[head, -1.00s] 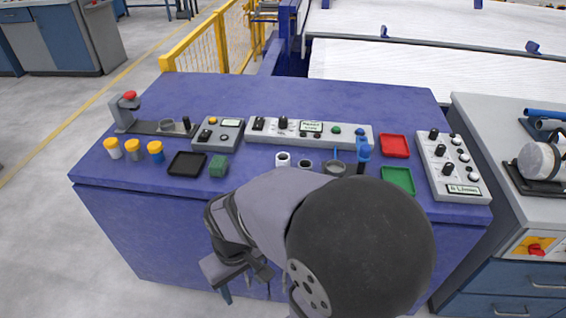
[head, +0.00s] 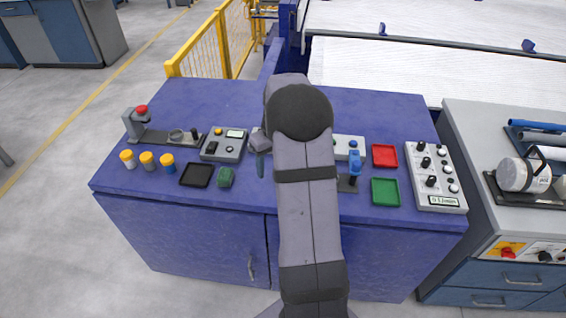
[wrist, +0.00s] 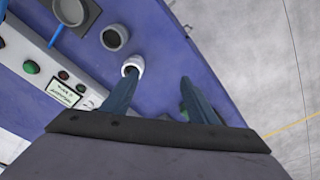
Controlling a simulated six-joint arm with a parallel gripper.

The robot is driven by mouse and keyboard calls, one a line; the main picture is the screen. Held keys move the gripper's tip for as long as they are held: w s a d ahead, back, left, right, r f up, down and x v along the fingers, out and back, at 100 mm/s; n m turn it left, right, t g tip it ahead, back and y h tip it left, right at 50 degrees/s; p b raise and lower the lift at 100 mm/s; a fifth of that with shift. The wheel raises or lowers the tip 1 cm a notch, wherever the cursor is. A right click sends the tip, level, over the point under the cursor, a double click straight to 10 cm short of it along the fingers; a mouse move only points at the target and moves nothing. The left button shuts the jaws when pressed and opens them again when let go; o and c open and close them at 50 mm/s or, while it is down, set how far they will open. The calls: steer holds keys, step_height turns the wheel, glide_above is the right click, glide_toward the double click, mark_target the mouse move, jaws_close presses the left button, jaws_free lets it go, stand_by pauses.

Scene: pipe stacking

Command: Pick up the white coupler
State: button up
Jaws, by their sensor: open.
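The white coupler (wrist: 133,66) stands on the blue bench top in the wrist view, just beyond the tip of my left finger, which overlaps its lower edge in the picture. I cannot tell whether they touch. In the head view my arm hides the coupler. My gripper (wrist: 157,84) is open, with nothing between its fingers; they point down over the blue surface. In the head view my gripper (head: 260,160) shows at the left side of my arm, above the bench.
A grey ring (wrist: 115,38) stands close to the coupler, with a larger ring fixture (wrist: 76,12) beyond it. A control box (wrist: 62,88) lies at left. On the bench are a black tray (head: 196,175), green block (head: 225,178), red tray (head: 384,156) and green tray (head: 385,192).

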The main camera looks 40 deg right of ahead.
steer(key=d, duration=0.1)
steer(key=d+p, duration=0.1)
steer(key=d, duration=0.1)
steer(key=w+d+r, duration=0.1)
steer(key=d, duration=0.1)
steer(key=shift+d, duration=0.25)
steer(key=shift+w+f+p, duration=0.2)
steer(key=shift+f+p, duration=0.75)
steer(key=shift+f, duration=0.9)
steer(key=shift+w+f+p, duration=0.2)
steer(key=shift+f+p, duration=0.7)
steer(key=shift+f, duration=0.95)
steer(key=c, duration=1.1)
